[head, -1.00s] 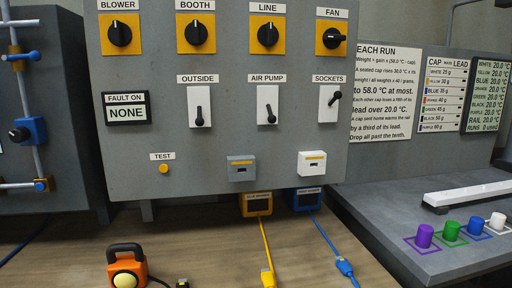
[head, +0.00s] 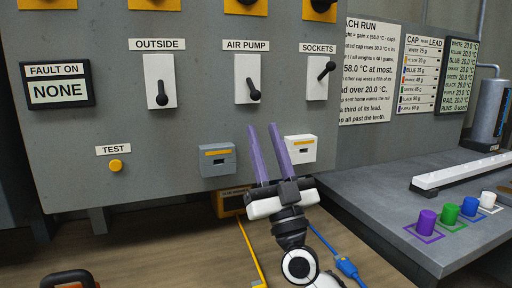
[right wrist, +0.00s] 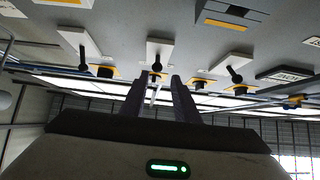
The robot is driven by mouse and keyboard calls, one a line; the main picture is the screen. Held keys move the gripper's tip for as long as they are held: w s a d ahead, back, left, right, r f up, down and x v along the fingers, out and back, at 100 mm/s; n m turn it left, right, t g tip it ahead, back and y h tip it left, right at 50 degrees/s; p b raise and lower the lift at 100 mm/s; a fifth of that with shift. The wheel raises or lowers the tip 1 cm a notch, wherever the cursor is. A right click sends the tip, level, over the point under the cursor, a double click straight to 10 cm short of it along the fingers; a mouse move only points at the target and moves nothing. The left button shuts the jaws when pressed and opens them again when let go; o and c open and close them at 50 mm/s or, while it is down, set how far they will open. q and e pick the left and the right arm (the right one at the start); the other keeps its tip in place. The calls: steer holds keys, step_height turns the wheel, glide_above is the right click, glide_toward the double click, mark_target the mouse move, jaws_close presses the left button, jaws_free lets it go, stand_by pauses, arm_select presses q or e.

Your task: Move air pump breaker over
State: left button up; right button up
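The air pump breaker (head: 241,67) is a white plate with a black lever on the grey panel, under the label AIR PUMP. Its lever points down, leaning slightly right. My right gripper (head: 262,127) has two purple fingers pointing up, below the breaker in the head view and apart from the lever. The fingers are parted with nothing between them. In the right wrist view the air pump plate (right wrist: 160,47) seems to be the middle one of three, beyond the gap between my fingers (right wrist: 158,80). My left gripper is out of view.
The outside breaker (head: 168,70), lever down, and the sockets breaker (head: 314,88), lever up and right, flank it. Below are a grey-blue box (head: 212,170) and a white box (head: 301,157). Coloured caps (head: 427,222) stand on the right-hand bench. The left panel front is clear.

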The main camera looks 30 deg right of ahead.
mark_target(258, 95)
steer(key=shift+w+d+r+m+h, duration=0.15)
steer(key=shift+d+r+h, duration=0.1)
steer(key=shift+r, duration=0.1)
steer(key=shift+w+d+r+m+h, duration=0.1)
steer(key=shift+r+m+h, duration=0.05)
steer(key=shift+r+h, duration=0.15)
steer(key=p+x, duration=0.2)
steer(key=x, duration=0.5)
steer(key=shift+a, duration=0.1)
steer(key=shift+c, duration=0.3)
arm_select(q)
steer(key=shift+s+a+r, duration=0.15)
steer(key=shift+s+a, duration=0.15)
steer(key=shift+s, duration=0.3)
arm_select(e)
steer(key=shift+f+y, duration=0.25)
steer(key=shift+y, duration=0.1)
steer(key=c, duration=0.5)
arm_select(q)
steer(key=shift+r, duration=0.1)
